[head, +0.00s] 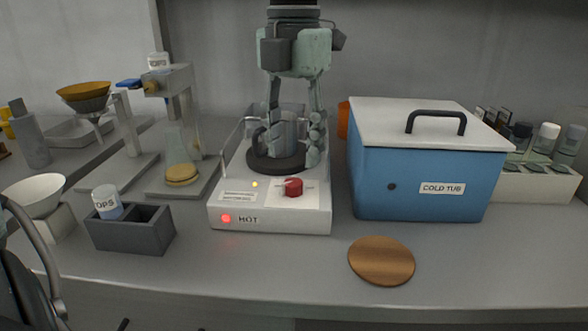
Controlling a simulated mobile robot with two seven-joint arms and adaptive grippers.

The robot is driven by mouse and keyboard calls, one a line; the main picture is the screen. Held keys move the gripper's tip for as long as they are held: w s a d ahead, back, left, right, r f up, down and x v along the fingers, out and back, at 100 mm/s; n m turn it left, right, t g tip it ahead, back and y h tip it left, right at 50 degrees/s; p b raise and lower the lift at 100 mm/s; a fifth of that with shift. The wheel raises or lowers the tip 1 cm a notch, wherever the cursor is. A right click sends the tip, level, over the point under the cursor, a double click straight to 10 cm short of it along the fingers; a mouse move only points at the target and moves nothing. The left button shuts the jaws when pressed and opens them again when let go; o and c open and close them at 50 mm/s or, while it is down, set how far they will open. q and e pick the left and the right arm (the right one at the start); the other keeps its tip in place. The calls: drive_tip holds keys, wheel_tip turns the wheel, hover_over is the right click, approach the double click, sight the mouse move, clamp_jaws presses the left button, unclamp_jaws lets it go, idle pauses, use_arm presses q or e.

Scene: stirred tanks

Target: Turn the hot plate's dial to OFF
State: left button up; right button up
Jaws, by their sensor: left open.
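The hot plate (315,220) is a white box in the middle of the bench. Its red dial (293,187) sits on a white label on the sloped front. I cannot read the dial's marks. A red lamp glows beside the word HOT (248,220), and a small amber lamp shows left of the dial. My left gripper (294,150) is open and points down behind the dial, apart from it. Its fingers stand around or beside a clear beaker (286,130) on the round dark plate; I cannot tell whether they touch it. My right gripper is not in view.
A blue cold tub (430,190) with a white lid stands close on the right. A wooden disc (381,260) lies in front. A grey divided bin (131,237) and a stand with a flask (178,145) are on the left. The bench before the hot plate is clear.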

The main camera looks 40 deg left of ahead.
sight(293, 181)
use_arm(q)
wheel_tip(293, 181, down, 5)
drive_tip(key=shift+f, duration=0.15)
clamp_jaws()
idle(0.4)
